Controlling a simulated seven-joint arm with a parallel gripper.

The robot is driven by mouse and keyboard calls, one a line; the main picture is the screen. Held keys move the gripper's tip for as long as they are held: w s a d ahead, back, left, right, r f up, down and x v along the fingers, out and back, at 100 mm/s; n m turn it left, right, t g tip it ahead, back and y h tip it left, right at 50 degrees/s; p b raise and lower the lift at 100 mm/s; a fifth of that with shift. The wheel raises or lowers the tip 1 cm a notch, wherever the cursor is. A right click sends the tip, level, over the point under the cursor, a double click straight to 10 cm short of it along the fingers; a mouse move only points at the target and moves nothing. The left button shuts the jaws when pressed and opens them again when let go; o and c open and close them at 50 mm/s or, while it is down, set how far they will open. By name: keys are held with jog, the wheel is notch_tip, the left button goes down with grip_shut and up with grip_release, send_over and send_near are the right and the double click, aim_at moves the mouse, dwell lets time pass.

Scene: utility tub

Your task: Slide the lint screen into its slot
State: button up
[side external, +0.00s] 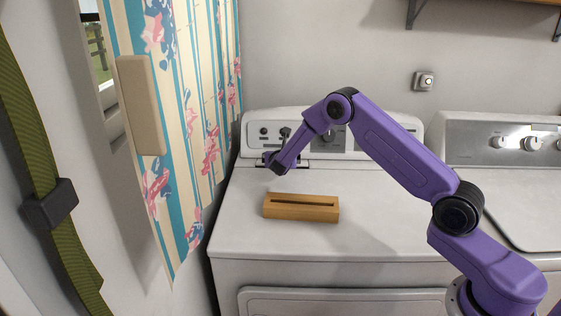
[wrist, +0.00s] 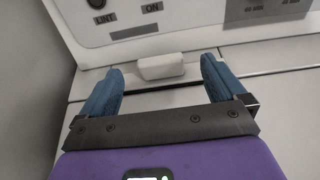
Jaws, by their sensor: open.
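In the wrist view, a pale, rounded block that looks like the lint screen's handle (wrist: 160,68) sits at the rear of the dryer top, against the foot of the control panel. Any screen below it is hidden, so I cannot tell how deep it sits in the slot. My gripper (side external: 270,163) is at the left rear of the dryer top in the side view. In the wrist view its two blue fingers are spread wide, one to each side of the handle, with visible gaps. It holds nothing.
A wooden block (side external: 300,213) with an empty-looking groove lies on the dryer top (side external: 375,205) in front of my gripper. The control panel (side external: 385,139) rises behind. A floral curtain (side external: 190,130) hangs to the left. The dryer top to the block's right is clear.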

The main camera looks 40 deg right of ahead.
jog(key=v, duration=1)
jog(key=shift+s+a, duration=0.2)
jog(key=shift+a, duration=0.1)
jog(key=s+a+r+m+g+y, duration=0.2)
jog(key=s+a+m+g+y, duration=0.1)
jog(key=s, duration=1.2)
jog(key=s+a+r+m+g+y, duration=0.2)
jog(key=s+m, duration=0.4)
jog(key=s, duration=0.9)
jog(key=s+a+r+m+g+y, duration=0.2)
jog(key=s+a+m+g+y, duration=0.2)
jog(key=s, duration=1.1)
jog(key=shift+s+a+r+m+y, duration=0.2)
jog(key=shift+s+a+m+y, duration=0.2)
jog(key=shift+m, duration=0.3)
